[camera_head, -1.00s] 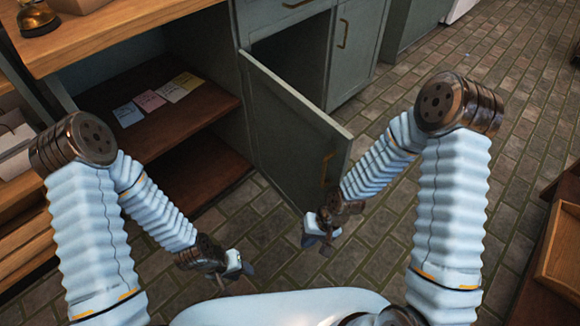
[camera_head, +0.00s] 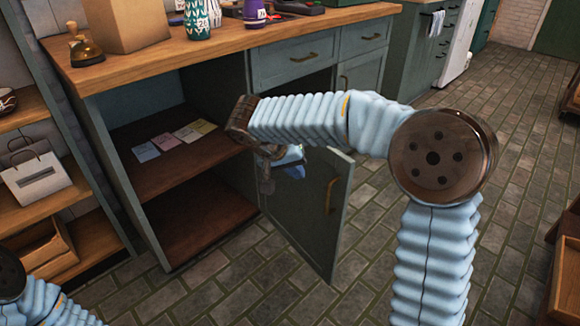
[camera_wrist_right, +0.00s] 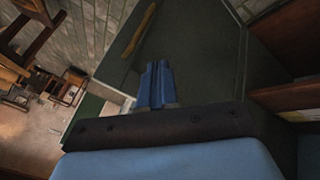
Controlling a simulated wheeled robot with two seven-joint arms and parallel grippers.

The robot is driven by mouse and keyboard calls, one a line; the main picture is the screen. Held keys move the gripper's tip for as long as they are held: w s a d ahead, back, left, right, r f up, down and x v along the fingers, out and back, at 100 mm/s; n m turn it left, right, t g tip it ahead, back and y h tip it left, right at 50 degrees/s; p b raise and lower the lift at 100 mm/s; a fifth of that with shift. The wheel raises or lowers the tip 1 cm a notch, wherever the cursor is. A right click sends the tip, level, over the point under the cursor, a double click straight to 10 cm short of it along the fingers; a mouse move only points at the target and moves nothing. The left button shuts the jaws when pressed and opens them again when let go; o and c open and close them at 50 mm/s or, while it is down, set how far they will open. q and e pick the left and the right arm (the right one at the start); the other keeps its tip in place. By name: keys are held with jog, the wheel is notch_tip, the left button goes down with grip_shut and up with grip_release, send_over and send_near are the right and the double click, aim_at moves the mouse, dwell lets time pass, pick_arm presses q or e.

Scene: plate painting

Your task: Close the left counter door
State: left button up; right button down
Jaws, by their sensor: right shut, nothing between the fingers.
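The left counter door (camera_head: 305,210) is a grey-green panel standing open, swung out from the counter toward me. Its brass handle (camera_head: 331,196) is near the free edge. My right gripper (camera_head: 293,168) is at the upper part of the door, on the side facing the open shelves, partly hidden by my arm. In the right wrist view its blue fingers (camera_wrist_right: 157,84) are closed together and empty. The dark door panel (camera_wrist_right: 200,50) and handle (camera_wrist_right: 139,29) show beyond them; I cannot tell whether they touch. My left gripper is out of view.
Open shelves with paper notes (camera_head: 172,141) lie left of the door. A white bag (camera_head: 36,184) stands on the left rack. The brick floor (camera_head: 400,260) right of the door is clear.

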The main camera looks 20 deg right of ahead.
jog(key=d+f, duration=0.5)
jog(key=d, duration=0.1)
jog(key=shift+s+d, duration=0.15)
jog(key=shift+s, duration=0.05)
jog(key=shift+d, duration=0.1)
